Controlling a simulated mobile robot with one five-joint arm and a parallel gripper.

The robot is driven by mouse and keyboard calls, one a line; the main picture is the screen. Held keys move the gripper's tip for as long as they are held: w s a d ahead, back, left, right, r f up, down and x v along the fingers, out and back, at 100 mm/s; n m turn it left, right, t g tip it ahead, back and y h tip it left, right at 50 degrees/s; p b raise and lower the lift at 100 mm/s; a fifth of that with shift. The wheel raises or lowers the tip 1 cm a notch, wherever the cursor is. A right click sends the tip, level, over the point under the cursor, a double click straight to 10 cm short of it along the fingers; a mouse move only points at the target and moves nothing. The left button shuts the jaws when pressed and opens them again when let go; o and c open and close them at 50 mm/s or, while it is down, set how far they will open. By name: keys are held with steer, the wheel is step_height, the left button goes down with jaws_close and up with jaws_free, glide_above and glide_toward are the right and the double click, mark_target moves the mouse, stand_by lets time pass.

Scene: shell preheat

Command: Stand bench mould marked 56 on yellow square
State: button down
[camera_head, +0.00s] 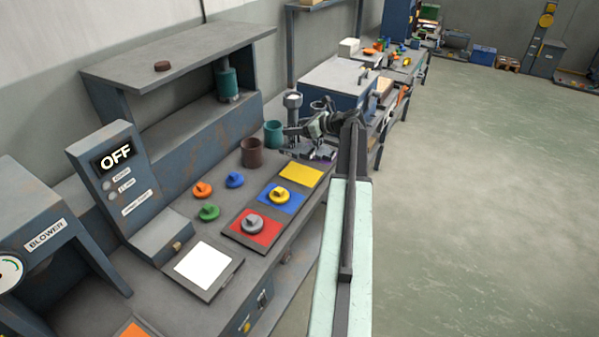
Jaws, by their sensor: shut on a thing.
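The yellow square (301,175) lies on the bench top, bare, beyond the blue square. My gripper (291,131) is just beyond the yellow square, low over the bench. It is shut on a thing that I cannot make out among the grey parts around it. Knobbed discs stand on the bench: orange (203,190), blue (234,180) and green (209,212). A yellow disc (279,195) sits on the blue square (293,202), and a grey disc (252,224) sits on the red square (268,238). No 56 marking is readable.
A brown cup (252,153) and a teal cup (273,134) stand left of my gripper. The control box (122,180) reads OFF. A raised shelf (175,58) runs behind the bench. A white square (203,264) lies in front. Open floor (480,200) is at the right.

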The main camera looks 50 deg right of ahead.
mark_target(301, 148)
step_height(301, 148, down, 10)
steer(key=b, duration=1)
steer(key=shift+f, duration=0.2)
steer(key=shift+r, duration=0.25)
steer(key=shift+f, duration=0.25)
steer(key=c, duration=0.6)
jaws_free()
steer(key=shift+r, duration=0.1)
steer(key=shift+s+d+r, duration=0.1)
steer(key=shift+s+r, duration=0.2)
steer(key=shift+r, duration=0.05)
steer(key=p+v, duration=0.4)
steer(key=v, duration=0.7)
steer(key=shift+s+p, duration=0.25)
steer(key=shift+p, duration=0.05)
